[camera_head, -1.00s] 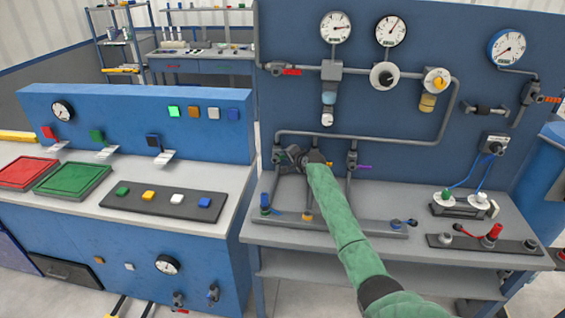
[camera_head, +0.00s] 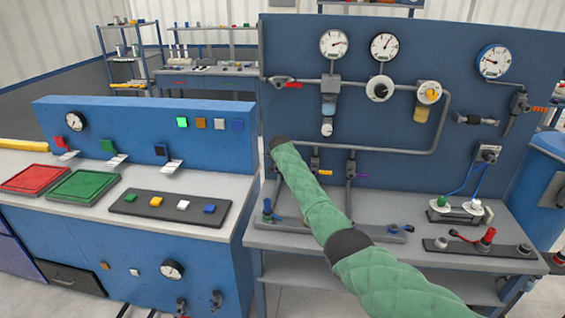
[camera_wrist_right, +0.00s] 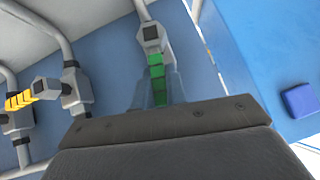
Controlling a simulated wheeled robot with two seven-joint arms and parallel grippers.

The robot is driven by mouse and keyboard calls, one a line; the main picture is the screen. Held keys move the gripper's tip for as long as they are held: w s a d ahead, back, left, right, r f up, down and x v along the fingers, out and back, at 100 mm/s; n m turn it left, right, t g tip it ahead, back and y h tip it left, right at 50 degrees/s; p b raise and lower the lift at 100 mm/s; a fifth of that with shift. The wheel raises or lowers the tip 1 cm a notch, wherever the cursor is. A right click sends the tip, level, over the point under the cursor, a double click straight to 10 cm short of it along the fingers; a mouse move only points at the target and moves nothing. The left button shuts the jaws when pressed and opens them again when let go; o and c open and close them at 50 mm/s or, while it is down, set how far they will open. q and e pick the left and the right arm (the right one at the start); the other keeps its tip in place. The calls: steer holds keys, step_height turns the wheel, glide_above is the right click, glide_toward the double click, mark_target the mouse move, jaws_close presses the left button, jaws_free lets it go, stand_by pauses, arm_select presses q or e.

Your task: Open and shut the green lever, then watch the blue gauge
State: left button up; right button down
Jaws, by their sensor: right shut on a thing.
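The green lever (camera_wrist_right: 155,78) sits on a grey valve body in the right wrist view. My right gripper (camera_wrist_right: 158,92) is shut on it, with one finger on each side. In the head view my green-sleeved right arm reaches to the left end of the pipe panel. It hides the lever and the fingertips there. The blue gauge (camera_head: 493,61) has a blue rim and a white dial at the upper right of the panel, with its needle pointing roughly left. My left gripper is not in view.
A yellow lever (camera_wrist_right: 20,101) is on the neighbouring valve. Two white gauges (camera_head: 333,43) (camera_head: 384,46) hang on the pipe panel. A purple lever (camera_head: 362,175) is right of my arm. The blue console (camera_head: 140,125) stands left, with a gap before the panel.

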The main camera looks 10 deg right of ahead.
steer(key=shift+a+f+n+h+b, duration=0.2)
steer(key=shift+a+n+h+b, duration=0.25)
steer(key=shift+h+b, duration=0.25)
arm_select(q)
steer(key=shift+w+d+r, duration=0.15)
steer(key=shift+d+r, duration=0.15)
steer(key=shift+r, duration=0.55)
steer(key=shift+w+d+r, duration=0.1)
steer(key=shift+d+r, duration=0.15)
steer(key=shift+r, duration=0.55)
arm_select(e)
steer(key=shift+g, duration=0.3)
steer(key=shift+a, duration=0.1)
steer(key=c, duration=1.4)
jaws_free()
steer(key=shift+w, duration=0.15)
steer(key=shift+c, duration=0.2)
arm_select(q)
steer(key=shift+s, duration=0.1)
arm_select(e)
steer(key=shift+r, duration=0.1)
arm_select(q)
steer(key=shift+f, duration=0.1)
arm_select(e)
steer(key=shift+r, duration=0.1)
